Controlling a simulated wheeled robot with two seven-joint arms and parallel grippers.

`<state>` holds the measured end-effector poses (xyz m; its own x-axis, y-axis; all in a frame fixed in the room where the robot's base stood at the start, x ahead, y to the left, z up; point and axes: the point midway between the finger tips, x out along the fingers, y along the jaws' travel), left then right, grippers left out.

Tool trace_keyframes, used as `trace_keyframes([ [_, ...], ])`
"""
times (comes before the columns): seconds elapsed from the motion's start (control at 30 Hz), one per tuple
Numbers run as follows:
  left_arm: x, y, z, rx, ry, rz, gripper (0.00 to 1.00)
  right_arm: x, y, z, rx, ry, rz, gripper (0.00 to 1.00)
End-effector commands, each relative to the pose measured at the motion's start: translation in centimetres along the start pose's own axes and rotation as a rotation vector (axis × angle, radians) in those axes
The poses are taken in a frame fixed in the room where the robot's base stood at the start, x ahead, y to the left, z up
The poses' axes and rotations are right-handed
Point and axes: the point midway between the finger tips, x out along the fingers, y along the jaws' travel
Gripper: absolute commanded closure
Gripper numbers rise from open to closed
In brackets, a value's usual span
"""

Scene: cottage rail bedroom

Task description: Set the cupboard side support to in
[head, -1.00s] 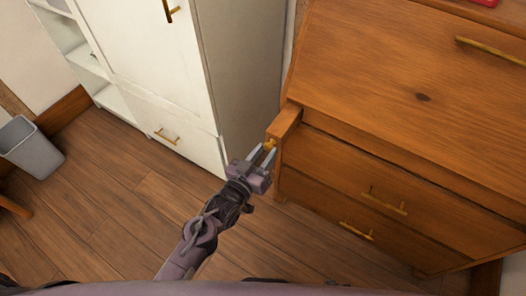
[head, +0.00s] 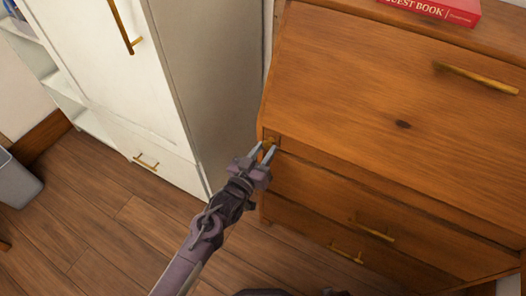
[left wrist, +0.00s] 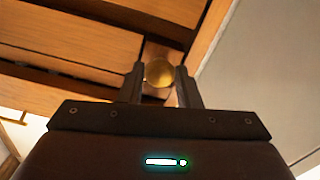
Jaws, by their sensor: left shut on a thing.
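The wooden bureau-style cupboard (head: 350,85) fills the right of the head view, its sloping front closed. Its side support (head: 273,133) is a wooden bar at the left front edge, below the sloping front. In the head view its end looks about level with the cupboard front; any small gap is hidden. My left gripper (head: 263,150) is shut on the round brass knob at the support's end. The knob (left wrist: 158,74) shows between both fingers in the left wrist view.
A white wardrobe (head: 110,75) with brass handles stands to the left, close to the cupboard. Drawers with brass handles (head: 371,229) lie below the support. A red guest book (head: 435,10) lies on top. A grey bin (head: 18,183) is at far left. Wooden floor (head: 110,240) is clear.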

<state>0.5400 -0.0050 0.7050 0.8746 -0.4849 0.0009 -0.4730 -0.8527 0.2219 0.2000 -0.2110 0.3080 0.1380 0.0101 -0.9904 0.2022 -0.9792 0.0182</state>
Motion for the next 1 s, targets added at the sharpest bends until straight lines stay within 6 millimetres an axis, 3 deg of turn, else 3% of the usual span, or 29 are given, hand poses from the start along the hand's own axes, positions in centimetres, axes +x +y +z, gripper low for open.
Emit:
trace_keyframes([
  [0.03,0.2,0.0,-0.3,0.0,0.003,-0.001,1.0,0.0,0.0,0.0,0.0,-0.001,0.0,1.0],
  [0.07,0.2,0.0,-0.3,0.0,0.004,-0.001,0.68,0.0,0.0,0.0,0.0,-0.001,0.0,1.0],
  [0.23,0.1,0.0,-0.2,0.0,0.003,-0.001,0.48,0.0,0.0,0.1,0.0,-0.002,0.0,1.0],
  [0.57,-0.4,0.0,-0.1,0.0,0.002,0.0,0.48,0.0,0.0,0.1,0.0,-0.002,0.001,1.0],
  [1.0,-6.9,0.0,-0.1,0.001,0.002,0.0,0.48,0.1,0.1,0.8,0.0,-0.009,0.001,1.0],
])
